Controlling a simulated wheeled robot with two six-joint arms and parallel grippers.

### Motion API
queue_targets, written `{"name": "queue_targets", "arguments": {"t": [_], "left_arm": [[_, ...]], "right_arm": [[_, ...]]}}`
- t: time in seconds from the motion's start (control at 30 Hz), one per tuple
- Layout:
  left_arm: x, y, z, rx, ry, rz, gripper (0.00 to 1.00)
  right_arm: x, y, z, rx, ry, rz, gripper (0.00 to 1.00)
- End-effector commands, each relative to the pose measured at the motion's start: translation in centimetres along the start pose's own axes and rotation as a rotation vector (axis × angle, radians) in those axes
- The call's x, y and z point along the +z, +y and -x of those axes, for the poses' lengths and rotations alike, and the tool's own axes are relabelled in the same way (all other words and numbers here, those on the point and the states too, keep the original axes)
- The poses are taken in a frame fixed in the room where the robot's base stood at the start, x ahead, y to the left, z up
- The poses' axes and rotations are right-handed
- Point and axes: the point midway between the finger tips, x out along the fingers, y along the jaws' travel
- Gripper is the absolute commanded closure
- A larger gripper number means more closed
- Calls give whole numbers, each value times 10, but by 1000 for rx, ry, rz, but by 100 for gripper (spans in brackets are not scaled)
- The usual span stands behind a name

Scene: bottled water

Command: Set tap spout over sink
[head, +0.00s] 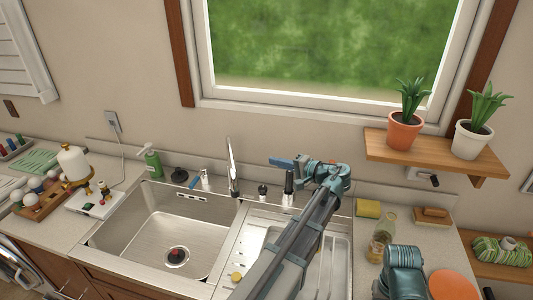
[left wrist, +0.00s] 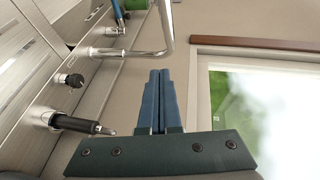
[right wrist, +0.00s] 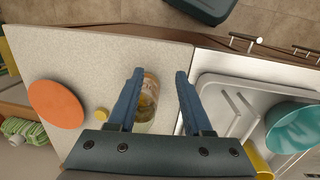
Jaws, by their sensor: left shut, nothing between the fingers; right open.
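The chrome tap (head: 232,168) stands at the back rim of the sink (head: 150,228), near the divider between basin and drainboard. Its spout looks narrow and nearly upright in the head view, so its exact direction is hard to tell. In the left wrist view the tap (left wrist: 135,53) shows as a bent tube running out of the top edge. My left gripper (head: 272,160) is shut and empty, right of the tap, its fingers pointing left. In the left wrist view its fingertips (left wrist: 160,72) are near the tube, apparently apart from it. My right gripper (right wrist: 159,73) is open above the right counter.
A glass jar (right wrist: 149,100) shows between and below the right fingers. An orange disc (right wrist: 55,104) lies on the counter. A soap bottle (head: 152,162) stands behind the basin. Dark-topped fittings (head: 262,192) stand right of the tap. A shelf (head: 435,155) holds two potted plants.

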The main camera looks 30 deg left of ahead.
Motion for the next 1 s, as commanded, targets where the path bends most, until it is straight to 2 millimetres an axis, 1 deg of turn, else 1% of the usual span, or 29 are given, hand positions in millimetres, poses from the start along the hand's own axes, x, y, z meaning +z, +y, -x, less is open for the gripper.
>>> {"name": "queue_targets", "arguments": {"t": [0.1, 0.27, 0.37, 0.47, 0.7, 0.87, 0.9, 1.0], "left_arm": [[0, -9, 2, -48, -33, 56, 100], [2, -12, 1, -59, -40, 69, 100], [2, -11, -7, -58, -40, 68, 100], [3, -11, -21, -57, -41, 67, 100], [5, -13, -71, -56, -42, 66, 100], [5, -15, -101, -55, -40, 66, 100], [12, -15, -105, -55, -41, 66, 100], [23, -15, -113, -55, -38, 66, 100]], "right_arm": [[0, 0, 0, 0, 0, 1, 50], [0, 0, 0, 0, 0, 1, 50], [0, 0, -2, 0, 0, 1, 50], [0, -1, -4, 0, 0, 1, 50], [0, -1, -12, 0, 0, 0, 50], [-1, -2, -15, 0, 0, 0, 50], [-1, -2, -17, 0, 0, 0, 50], [-1, -2, -19, 0, 0, 0, 50]]}}
